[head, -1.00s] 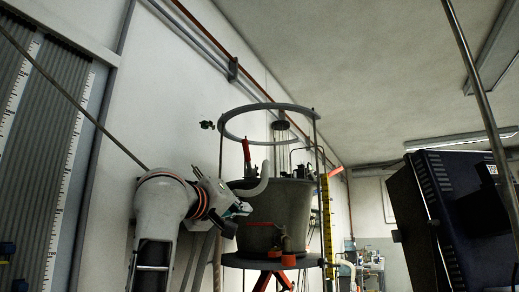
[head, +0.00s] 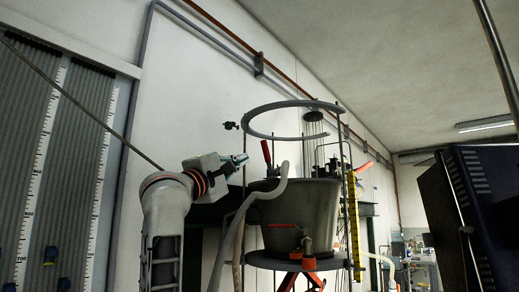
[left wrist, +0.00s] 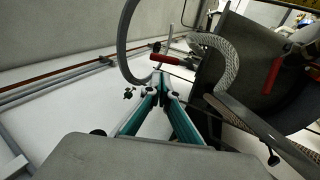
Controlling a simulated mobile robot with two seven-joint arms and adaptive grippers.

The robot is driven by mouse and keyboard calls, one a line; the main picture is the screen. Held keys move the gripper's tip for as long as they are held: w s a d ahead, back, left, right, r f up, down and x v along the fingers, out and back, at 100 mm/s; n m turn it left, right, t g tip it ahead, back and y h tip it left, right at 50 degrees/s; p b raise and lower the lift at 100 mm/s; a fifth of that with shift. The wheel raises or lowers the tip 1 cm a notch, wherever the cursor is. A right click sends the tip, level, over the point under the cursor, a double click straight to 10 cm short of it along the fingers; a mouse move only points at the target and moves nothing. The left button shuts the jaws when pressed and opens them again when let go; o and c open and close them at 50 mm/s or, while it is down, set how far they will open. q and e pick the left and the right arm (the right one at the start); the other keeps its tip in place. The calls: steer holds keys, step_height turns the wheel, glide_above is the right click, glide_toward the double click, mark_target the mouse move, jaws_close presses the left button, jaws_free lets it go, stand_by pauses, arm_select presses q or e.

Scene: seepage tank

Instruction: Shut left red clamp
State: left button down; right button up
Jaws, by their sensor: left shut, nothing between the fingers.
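The left red clamp (head: 266,152) stands at the left rim of the grey tank (head: 312,208). Its red handle points up, tilted slightly left. My left gripper (head: 243,159) is just left of that handle in the head view, level with it and apart from it. In the left wrist view, the teal fingers of the left gripper (left wrist: 161,80) are together and empty. A red handle, seemingly the clamp's (left wrist: 168,60), lies just beyond the fingertips there; whether they touch is unclear. Another raised red handle (head: 363,167) shows at the tank's right side. My right gripper is out of view.
A grey ring (head: 262,135) on thin posts stands above the tank. A pale hose (head: 250,195) hangs over the tank's left rim, below the gripper. A red valve lever (head: 284,225) is on the tank's front. A dark cabinet (head: 470,185) stands at the right.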

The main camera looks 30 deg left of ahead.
arm_select(q)
steer(key=p, duration=0.2)
glide_toward(263, 149)
steer(key=x, duration=0.3)
steer(key=p+x, duration=0.1)
steer(key=x, duration=0.2)
steer(key=shift+d+r, duration=0.1)
steer(key=shift+w+r, duration=0.1)
steer(key=shift+w, duration=0.25)
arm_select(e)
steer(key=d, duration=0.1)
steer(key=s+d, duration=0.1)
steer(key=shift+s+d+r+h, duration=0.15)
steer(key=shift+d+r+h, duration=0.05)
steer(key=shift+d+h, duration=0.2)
arm_select(q)
steer(key=shift+w, duration=0.1)
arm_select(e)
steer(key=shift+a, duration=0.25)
